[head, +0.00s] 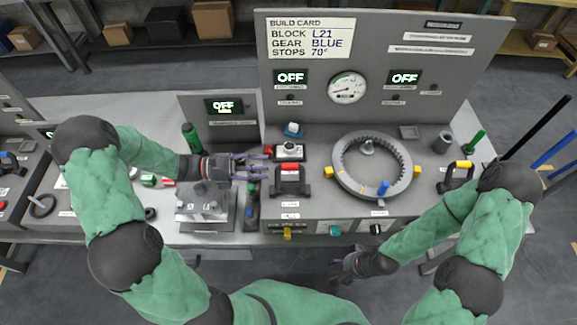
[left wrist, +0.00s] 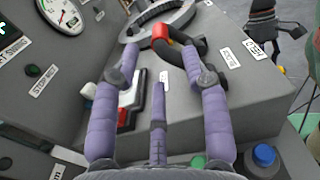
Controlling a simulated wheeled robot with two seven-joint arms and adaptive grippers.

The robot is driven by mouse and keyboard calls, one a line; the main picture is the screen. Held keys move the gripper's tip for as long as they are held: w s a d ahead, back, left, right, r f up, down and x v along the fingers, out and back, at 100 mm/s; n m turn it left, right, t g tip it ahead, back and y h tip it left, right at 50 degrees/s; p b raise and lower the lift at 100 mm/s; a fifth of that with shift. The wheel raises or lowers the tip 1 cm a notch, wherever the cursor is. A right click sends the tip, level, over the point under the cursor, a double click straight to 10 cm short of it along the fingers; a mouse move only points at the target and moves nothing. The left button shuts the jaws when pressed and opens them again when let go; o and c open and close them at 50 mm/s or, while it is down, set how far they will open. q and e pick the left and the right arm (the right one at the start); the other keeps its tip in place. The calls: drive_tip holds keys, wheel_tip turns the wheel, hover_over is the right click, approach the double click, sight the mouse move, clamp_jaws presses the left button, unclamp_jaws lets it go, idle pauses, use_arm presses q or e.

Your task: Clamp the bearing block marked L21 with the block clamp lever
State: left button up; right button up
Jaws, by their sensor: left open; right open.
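The build card (head: 311,37) reads block L21, gear blue, stops 70°. A black lever handle with a red grip (head: 290,168) stands on the bench console; it also shows in the left wrist view (left wrist: 184,46). Just behind it sits a small pale block with a dark round top (head: 289,150); I cannot read any L21 mark on it. My left gripper (head: 262,167) is open and empty, its purple fingers just left of the red-gripped handle. In the left wrist view the open fingers (left wrist: 160,68) point toward the handle. My right gripper (head: 343,264) is open, low in front of the console.
A large grey ring gear (head: 340,190) with yellow stops and a blue peg lies right of the handle. A yellow-gripped black handle (head: 463,165) stands farther right. A gauge panel (head: 420,65) rises behind.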

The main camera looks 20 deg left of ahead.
sight(278, 167)
use_arm(q)
drive_tip(key=b+x, duration=0.1)
drive_tip(key=x, duration=0.7)
drive_tip(key=shift+d+f, duration=0.1)
clamp_jaws()
